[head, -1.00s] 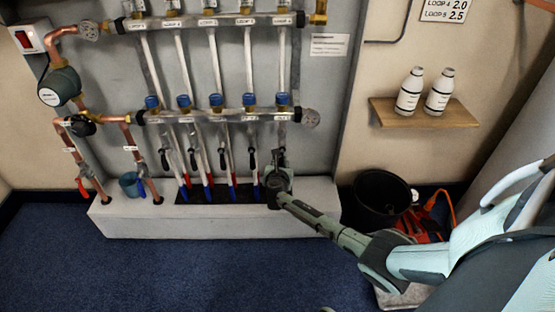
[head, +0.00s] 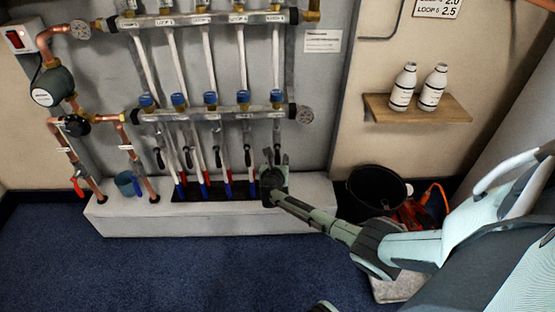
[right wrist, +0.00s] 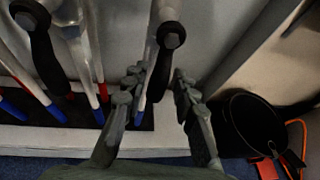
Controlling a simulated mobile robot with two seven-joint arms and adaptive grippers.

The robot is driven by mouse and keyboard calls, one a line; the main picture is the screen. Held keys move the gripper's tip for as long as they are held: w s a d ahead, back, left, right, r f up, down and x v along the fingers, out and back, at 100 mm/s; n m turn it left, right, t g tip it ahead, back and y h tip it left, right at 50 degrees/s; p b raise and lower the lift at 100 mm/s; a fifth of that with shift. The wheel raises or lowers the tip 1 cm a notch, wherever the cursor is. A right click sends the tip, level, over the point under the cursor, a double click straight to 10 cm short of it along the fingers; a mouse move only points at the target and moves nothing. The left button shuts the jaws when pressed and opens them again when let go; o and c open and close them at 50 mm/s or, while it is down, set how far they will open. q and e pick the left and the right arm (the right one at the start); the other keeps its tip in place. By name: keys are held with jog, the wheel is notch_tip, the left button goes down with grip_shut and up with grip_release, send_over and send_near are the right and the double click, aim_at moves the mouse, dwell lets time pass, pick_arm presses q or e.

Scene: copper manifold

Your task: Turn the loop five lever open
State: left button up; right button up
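The loop five lever is the rightmost black lever (right wrist: 171,37) on the lower manifold bar (head: 215,112). My right gripper (head: 272,162) is in front of the rightmost pipe and hides most of this lever in the head view. In the right wrist view the right gripper (right wrist: 158,76) is open, its fingers on either side of the handle. Whether either finger touches it I cannot tell. My left gripper is not in view.
A neighbouring black lever (right wrist: 40,52) hangs to the left. The white plinth (head: 225,221) lies below. A black bucket (head: 372,190) and an orange tool (head: 428,208) stand on the floor at right. Two white bottles (head: 418,88) stand on a wooden shelf (head: 412,109).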

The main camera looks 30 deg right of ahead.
jog(key=shift+o, duration=0.5)
jog(key=shift+a, duration=0.1)
jog(key=shift+s+a+r, duration=0.1)
jog(key=v, duration=1.1)
jog(key=shift+s+a+r, duration=0.15)
jog(key=shift+s+r, duration=0.05)
jog(key=s+a+f+m+g+y, duration=0.2)
jog(key=s+f+m, duration=0.1)
jog(key=s+m, duration=0.6)
jog(key=s+a+f+m+g+y, duration=0.2)
jog(key=s+a+f+m+y, duration=0.1)
jog(key=s+m, duration=0.5)
jog(key=s+a+f+m+g+y, duration=0.2)
jog(key=s+f+m+g, duration=0.1)
jog(key=s+m, duration=0.6)
jog(key=shift+s+a+f+m, duration=0.35)
jog(key=shift+s+f, duration=0.25)
jog(key=shift+f, duration=0.3)
